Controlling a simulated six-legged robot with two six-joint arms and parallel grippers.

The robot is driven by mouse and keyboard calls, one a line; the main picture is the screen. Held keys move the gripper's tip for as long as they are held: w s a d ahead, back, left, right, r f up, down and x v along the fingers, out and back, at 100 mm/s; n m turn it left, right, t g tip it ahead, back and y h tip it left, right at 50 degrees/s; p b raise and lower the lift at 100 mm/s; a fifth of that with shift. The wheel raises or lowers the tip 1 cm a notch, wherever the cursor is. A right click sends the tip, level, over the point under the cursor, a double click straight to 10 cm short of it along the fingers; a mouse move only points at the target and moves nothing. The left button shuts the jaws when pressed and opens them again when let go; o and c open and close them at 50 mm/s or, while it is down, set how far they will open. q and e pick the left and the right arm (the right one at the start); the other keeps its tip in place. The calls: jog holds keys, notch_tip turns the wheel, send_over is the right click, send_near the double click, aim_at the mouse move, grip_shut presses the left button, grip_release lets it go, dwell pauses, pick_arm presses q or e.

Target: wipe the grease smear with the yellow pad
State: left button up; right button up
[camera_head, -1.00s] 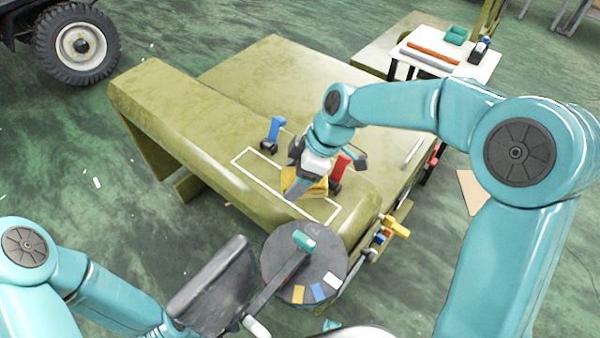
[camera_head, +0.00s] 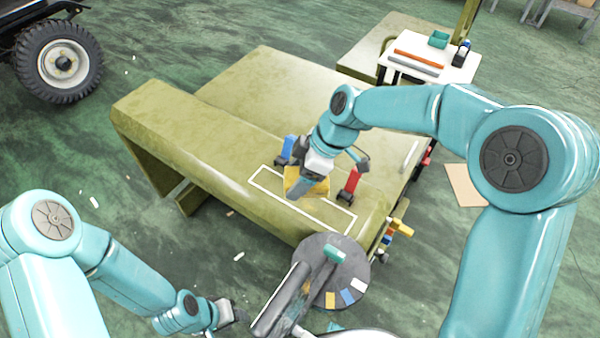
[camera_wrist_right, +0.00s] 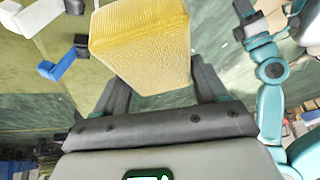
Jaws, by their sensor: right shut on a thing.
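The yellow pad (camera_head: 296,186) is held by my right gripper (camera_head: 308,184) over the white-outlined rectangle (camera_head: 262,197) on the olive panel (camera_head: 205,145). In the right wrist view the pad (camera_wrist_right: 140,42) sits between the two dark fingers of the right gripper (camera_wrist_right: 160,90). I cannot tell whether the pad touches the panel. No grease smear shows; the pad and gripper cover part of the outlined area. My left gripper (camera_head: 232,312) is low in the head view, away from the panel, and its jaws are unclear.
A blue clamp-like piece (camera_head: 288,148) and a red one (camera_head: 352,182) stand beside the outline, close to the right gripper. A round dark stool (camera_head: 345,262) with coloured pieces stands in front. A white table (camera_head: 455,68) stands at the back right.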

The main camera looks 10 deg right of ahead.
jog(key=shift+d+r+p, duration=0.2)
jog(key=shift+r+p, duration=0.2)
jog(key=shift+r, duration=0.05)
jog(key=shift+s+a+f+b, duration=0.1)
jog(key=shift+f+b, duration=0.2)
jog(key=shift+f, duration=0.2)
notch_tip(320, 180, down, 3)
jog(key=shift+b, duration=0.85)
jog(key=shift+f, duration=0.5)
pick_arm(q)
jog(key=shift+d+f, duration=0.25)
jog(key=shift+f, duration=0.35)
jog(key=shift+r, duration=0.15)
pick_arm(e)
jog(key=shift+r, duration=0.15)
